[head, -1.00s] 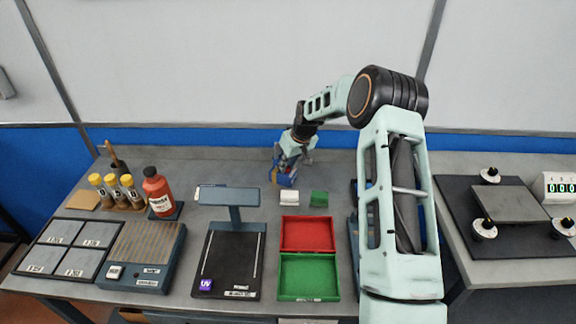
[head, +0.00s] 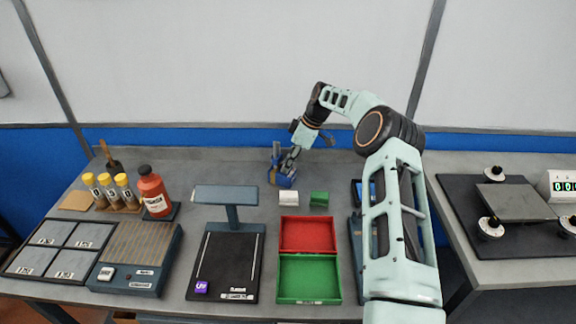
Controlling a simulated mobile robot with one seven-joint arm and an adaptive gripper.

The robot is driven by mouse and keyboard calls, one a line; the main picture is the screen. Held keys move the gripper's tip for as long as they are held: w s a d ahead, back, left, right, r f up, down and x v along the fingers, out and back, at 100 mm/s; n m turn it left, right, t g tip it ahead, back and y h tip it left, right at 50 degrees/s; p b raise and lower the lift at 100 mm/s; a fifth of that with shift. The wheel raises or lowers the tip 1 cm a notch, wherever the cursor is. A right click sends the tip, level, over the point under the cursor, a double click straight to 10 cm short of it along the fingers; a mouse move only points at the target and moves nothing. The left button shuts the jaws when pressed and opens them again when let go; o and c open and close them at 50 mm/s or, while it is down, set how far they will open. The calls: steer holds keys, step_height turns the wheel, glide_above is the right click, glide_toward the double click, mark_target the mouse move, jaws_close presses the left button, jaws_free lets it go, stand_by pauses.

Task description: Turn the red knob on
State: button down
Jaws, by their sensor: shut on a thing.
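A small blue device (head: 284,180) stands near the back of the bench, left of my arm in the head view. My gripper (head: 291,157) is at the top of this device, reaching in from the upper right, and is shut on a part of it. The red knob itself cannot be made out; the fingers cover the spot where they meet the device. The device is small in the picture, so its setting cannot be read.
A red tray (head: 308,220) and green tray (head: 281,280) lie in front, with white (head: 288,197) and green (head: 319,199) blocks behind. A lamp stand (head: 227,194), red bottle (head: 153,190) and yellow-capped vials (head: 105,180) are left. A side bench (head: 520,262) is right.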

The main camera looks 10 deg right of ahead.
steer(key=shift+w+n+g, duration=0.1)
steer(key=shift+n+g, duration=0.2)
steer(key=shift+n, duration=1)
steer(key=c, duration=1.8)
jaws_free()
steer(key=shift+m, duration=0.4)
